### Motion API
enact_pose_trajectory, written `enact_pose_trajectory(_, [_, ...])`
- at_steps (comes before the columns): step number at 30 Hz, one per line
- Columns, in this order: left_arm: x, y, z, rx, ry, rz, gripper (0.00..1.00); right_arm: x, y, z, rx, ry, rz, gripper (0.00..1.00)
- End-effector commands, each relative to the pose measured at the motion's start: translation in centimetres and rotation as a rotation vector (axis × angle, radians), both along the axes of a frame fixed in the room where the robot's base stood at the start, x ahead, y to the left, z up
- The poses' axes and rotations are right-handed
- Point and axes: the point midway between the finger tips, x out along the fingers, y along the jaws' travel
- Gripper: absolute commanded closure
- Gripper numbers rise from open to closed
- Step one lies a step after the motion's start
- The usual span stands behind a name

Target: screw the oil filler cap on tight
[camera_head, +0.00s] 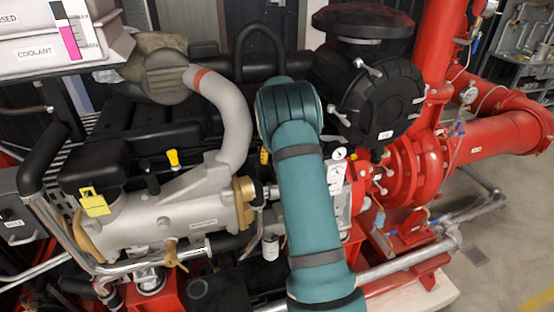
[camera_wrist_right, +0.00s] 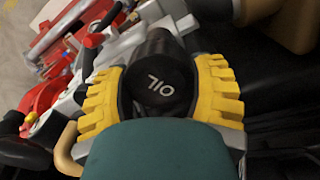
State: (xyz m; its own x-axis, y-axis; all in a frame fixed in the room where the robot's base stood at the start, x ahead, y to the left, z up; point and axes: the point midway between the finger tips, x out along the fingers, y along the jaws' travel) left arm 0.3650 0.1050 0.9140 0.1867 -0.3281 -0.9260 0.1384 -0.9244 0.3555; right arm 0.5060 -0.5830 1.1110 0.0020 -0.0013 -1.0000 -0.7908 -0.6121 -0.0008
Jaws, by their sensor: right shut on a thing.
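The black oil filler cap (camera_wrist_right: 160,72), with white "OIL" lettering that reads upside down, shows in the right wrist view. My right gripper (camera_wrist_right: 158,96) has its yellow ribbed fingers on both sides of the cap and is shut on it. The filler neck under the cap is hidden, so I cannot tell how far the cap is seated. In the head view my teal right arm reaches over the engine and hides the cap and most of the gripper. My left gripper is in neither view.
A black round housing (camera_head: 370,88) and red pump piping (camera_head: 420,165) stand close on the right. A coolant tank (camera_head: 50,45) is at upper left. Open floor shows at far right.

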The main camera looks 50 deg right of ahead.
Motion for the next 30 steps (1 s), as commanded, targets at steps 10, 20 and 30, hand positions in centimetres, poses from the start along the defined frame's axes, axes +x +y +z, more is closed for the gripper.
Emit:
enact_pose_trajectory(10, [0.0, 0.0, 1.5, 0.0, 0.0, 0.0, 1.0, 0.0, -0.1, 0.2, -0.002, -0.002, -0.249, 0.85])
enact_pose_trajectory(20, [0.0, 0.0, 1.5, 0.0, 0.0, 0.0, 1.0, 0.0, -0.1, 0.1, -0.003, -0.003, -0.278, 0.85])
enact_pose_trajectory(30, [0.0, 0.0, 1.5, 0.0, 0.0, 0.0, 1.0, -0.1, -0.1, 0.2, -0.002, -0.003, -0.543, 0.85])
